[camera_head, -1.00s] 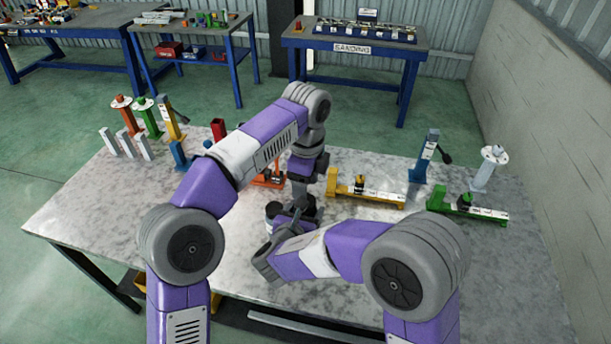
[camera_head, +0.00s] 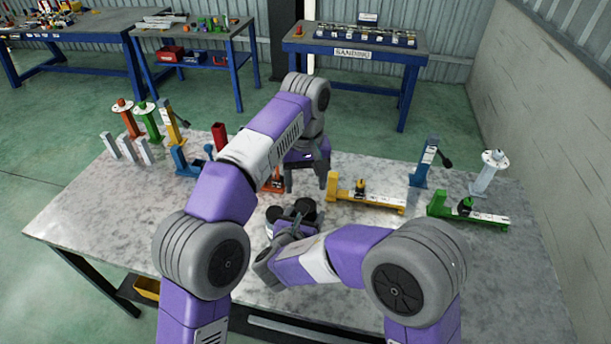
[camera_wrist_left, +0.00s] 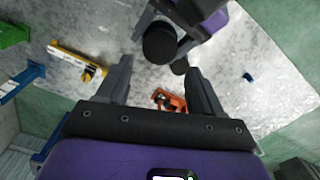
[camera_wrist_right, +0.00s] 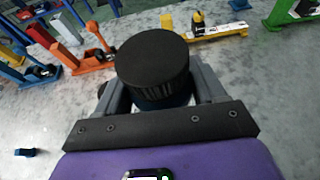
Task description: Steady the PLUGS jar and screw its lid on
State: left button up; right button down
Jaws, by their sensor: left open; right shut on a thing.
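The PLUGS jar has a wide black ribbed lid (camera_wrist_right: 153,58) on top and a dark blue body (camera_wrist_right: 162,103) below, mostly hidden. The lid also shows in the head view (camera_head: 305,208) and in the left wrist view (camera_wrist_left: 160,43). I cannot tell how tightly it sits, and no label is visible. My right gripper (camera_wrist_right: 157,98) is shut on the jar, its fingers on either side below the lid. My left gripper (camera_head: 305,178) is open and empty, raised behind the jar, apart from it; its spread fingers show in the left wrist view (camera_wrist_left: 158,85).
An orange stand (camera_wrist_left: 169,101) is behind the jar. A yellow fixture (camera_head: 365,194) and a green one (camera_head: 467,208) lie to the right. A small blue piece (camera_wrist_right: 27,152) lies left of the jar. Bare tabletop (camera_head: 110,215) is at the left.

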aim_at(306, 201)
pick_arm(q)
jog(key=n, duration=0.2)
jog(key=r+n, duration=0.1)
jog(key=n, duration=0.1)
jog(key=shift+n, duration=0.4)
jog(key=shift+f, duration=4.05)
jog(key=c, duration=0.9)
jog(key=m, duration=0.4)
jog(key=shift+m, duration=0.4)
jog(key=m, duration=0.3)
jog(key=shift+m, duration=0.4)
jog(key=m, duration=0.7)
jog(key=shift+d, duration=0.1)
jog(key=o, duration=1.3)
jog(key=shift+s, duration=0.1)
jog(key=shift+c, duration=0.2)
